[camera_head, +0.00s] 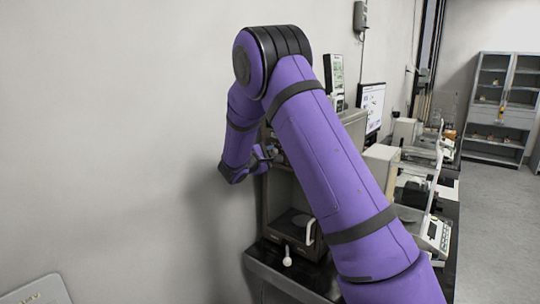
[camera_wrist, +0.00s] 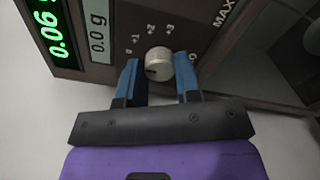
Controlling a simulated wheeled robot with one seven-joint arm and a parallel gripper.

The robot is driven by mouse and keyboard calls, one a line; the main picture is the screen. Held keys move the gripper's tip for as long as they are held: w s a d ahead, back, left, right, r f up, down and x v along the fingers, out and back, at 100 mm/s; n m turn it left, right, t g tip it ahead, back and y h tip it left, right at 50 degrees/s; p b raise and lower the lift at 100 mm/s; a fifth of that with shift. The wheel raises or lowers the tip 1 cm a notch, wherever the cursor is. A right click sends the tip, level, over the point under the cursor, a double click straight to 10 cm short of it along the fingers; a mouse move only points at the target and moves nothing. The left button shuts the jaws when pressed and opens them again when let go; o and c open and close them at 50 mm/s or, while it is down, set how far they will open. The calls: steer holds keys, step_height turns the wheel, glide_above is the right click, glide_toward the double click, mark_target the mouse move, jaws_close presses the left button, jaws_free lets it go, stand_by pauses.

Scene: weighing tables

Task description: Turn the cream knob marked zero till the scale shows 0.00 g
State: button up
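The cream knob (camera_wrist: 158,60) is on the dark front panel of the scale (camera_wrist: 208,28) in the wrist view, with small marks around it. My gripper (camera_wrist: 158,66) is open, its two blue fingers on either side of the knob with a gap visible at each side. A green lit display (camera_wrist: 58,30) reads 0.06, turned sideways and cut by the frame edge. In the head view my gripper (camera_head: 264,158) is by the upper front of the scale's cabinet (camera_head: 283,187); the knob is hidden there.
A grey panel (camera_wrist: 98,36) beside the green display shows 0.0 g. A monitor (camera_head: 372,106) and other instruments stand further back. A wall is close on the left.

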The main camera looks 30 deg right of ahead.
steer(key=shift+n, duration=2.9)
steer(key=o, duration=0.9)
steer(key=shift+o, duration=0.2)
steer(key=v, duration=1)
steer(key=shift+a, duration=0.4)
steer(key=shift+s, duration=0.15)
